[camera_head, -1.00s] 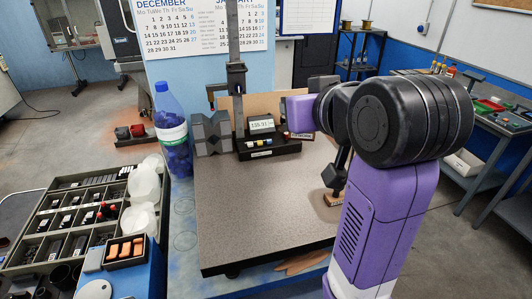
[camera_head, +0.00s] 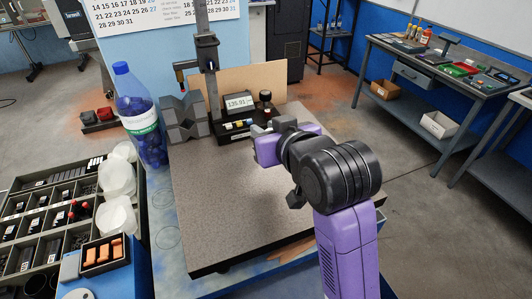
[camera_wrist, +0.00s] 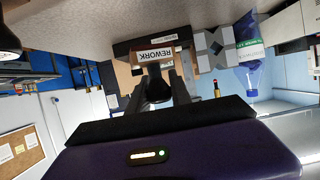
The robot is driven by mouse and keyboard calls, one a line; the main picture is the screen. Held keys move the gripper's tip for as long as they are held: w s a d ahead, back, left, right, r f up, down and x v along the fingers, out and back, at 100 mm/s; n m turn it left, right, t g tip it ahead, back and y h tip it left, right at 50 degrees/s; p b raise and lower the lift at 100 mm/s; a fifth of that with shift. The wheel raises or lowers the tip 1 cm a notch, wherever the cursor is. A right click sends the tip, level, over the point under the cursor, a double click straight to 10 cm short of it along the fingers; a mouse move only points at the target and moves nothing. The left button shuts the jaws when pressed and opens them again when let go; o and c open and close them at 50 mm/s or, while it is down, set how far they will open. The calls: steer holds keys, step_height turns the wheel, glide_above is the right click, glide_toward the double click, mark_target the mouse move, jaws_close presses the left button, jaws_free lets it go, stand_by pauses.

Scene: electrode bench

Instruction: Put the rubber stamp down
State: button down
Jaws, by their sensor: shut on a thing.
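The rubber stamp (camera_wrist: 155,56) shows in the wrist view as a block with a white REWORK label. Its dark round handle (camera_wrist: 158,90) sits between the two fingers of my gripper (camera_wrist: 160,84). The gripper is shut on that handle. In the head view my gripper (camera_head: 259,130) reaches left above the granite plate (camera_head: 225,200), close to the right front of the black gauge base (camera_head: 237,130). The stamp cannot be made out clearly in the head view. Whether its underside touches anything cannot be seen.
A blue bottle (camera_head: 140,115) and a divided parts tray (camera_head: 50,215) lie to the left. The plate's front and middle are bare.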

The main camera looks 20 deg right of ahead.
steer(key=shift+f, duration=3.25)
steer(key=shift+f, duration=0.15)
steer(key=c, duration=1.2)
jaws_free()
steer(key=shift+o, duration=0.2)
